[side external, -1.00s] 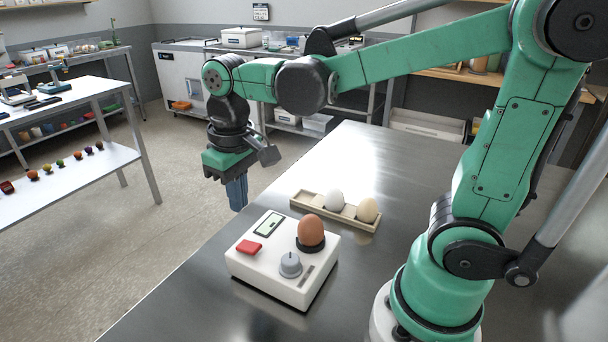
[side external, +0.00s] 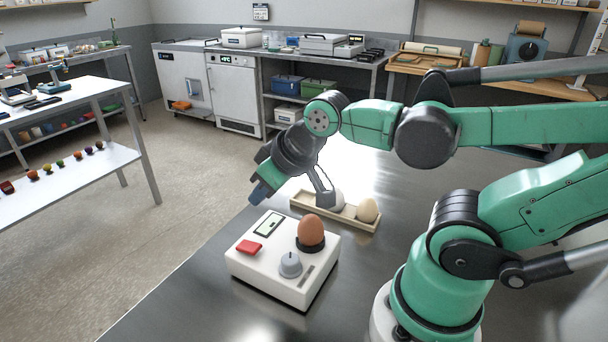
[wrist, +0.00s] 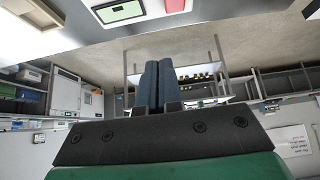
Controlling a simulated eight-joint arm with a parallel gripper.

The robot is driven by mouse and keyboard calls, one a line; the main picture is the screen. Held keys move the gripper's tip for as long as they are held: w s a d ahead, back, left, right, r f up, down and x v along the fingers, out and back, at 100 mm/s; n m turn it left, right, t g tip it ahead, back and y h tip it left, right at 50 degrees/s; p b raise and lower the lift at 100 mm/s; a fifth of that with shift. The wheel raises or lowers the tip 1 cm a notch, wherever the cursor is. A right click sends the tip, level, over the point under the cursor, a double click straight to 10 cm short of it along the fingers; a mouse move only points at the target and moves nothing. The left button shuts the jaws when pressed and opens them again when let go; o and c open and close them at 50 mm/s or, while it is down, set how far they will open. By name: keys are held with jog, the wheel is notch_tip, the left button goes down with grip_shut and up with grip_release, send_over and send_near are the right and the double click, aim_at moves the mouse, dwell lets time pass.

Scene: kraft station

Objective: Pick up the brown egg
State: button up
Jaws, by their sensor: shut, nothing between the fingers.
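The brown egg (side external: 311,230) stands upright in a dark round cup on top of a white device (side external: 283,275). The device has a red button (side external: 249,247), a grey knob (side external: 290,264) and a small green display (side external: 268,223). My gripper (side external: 258,194) is tilted, in the air beyond the back left of the device, apart from the egg. Its blue fingers (wrist: 158,84) are shut together and empty in the wrist view. The egg does not show in the wrist view. Part of the device (wrist: 120,13) shows at its top edge.
The metal table (side external: 190,315) is bare in front. A shelf unit (side external: 75,165) stands apart at the left.

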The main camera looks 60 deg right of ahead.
jog(key=o, duration=1.3)
notch_tip(320, 180, up, 5)
jog(key=m+g+y, duration=0.3)
jog(key=m+g, duration=0.1)
jog(key=m, duration=2.2)
send_over(313, 222)
jog(key=s+d, duration=0.1)
jog(key=d, duration=0.2)
jog(key=shift+m, duration=0.5)
jog(key=f, duration=0.6)
jog(key=shift+s+a, duration=0.1)
jog(key=shift+a, duration=0.15)
jog(key=shift+x, duration=2.95)
